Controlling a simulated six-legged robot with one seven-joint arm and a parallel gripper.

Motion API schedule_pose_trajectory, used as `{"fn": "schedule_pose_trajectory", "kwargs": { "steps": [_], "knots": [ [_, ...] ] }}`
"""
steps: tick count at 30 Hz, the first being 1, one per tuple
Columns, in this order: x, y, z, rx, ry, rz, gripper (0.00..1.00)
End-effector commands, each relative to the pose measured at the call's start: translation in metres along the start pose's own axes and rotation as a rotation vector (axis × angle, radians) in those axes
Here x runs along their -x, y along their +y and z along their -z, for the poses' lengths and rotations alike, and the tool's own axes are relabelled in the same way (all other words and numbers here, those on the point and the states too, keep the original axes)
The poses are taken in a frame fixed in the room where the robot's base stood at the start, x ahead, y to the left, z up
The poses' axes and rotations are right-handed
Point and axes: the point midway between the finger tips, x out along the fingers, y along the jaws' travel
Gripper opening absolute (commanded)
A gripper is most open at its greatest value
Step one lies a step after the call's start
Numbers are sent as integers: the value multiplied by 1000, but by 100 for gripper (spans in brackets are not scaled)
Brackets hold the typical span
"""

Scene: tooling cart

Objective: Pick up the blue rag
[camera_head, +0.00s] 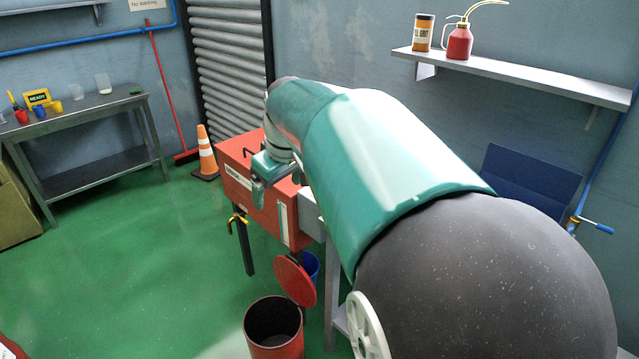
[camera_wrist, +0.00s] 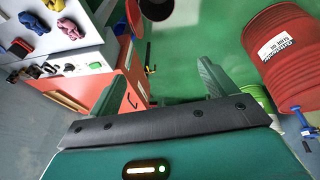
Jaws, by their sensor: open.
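My gripper (camera_wrist: 161,76) is open and empty in the wrist view, its two green fingers spread wide. A crumpled dark blue rag (camera_wrist: 33,22) lies on a pale surface (camera_wrist: 88,45) at the upper left of the wrist view. It lies to the left of my gripper and apart from it. In the head view my gripper (camera_head: 258,192) hangs in front of the red cabinet, and my arm covers much of the right side. I cannot see the blue rag in the head view.
A red cabinet (camera_head: 264,204) stands under my gripper. A red bin (camera_head: 273,328) is on the floor. A ribbed red drum (camera_wrist: 290,65) shows right.

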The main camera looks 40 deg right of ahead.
Motion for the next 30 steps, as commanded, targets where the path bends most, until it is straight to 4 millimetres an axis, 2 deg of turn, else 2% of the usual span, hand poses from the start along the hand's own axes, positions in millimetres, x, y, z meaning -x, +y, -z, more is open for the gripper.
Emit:
{"fn": "schedule_pose_trajectory", "kwargs": {
  "steps": [1, 6, 11, 14, 17, 18, 21, 25, 27, 30],
  "knots": [
    [-9, 26, 6, -1, -9, 10, 84],
    [-36, 108, 16, 33, -10, 51, 84],
    [-64, 190, 6, 57, 12, 91, 84],
    [-83, 243, -12, 69, 38, 113, 84],
    [-102, 295, -38, 77, 73, 132, 84],
    [-109, 315, -52, 79, 88, 135, 84],
    [-126, 361, -87, 84, 131, 144, 84],
    [-141, 402, -128, 91, 176, 141, 84],
    [-144, 414, -141, 94, 192, 139, 84],
    [-149, 420, -148, 98, 202, 138, 84]
  ]
}}
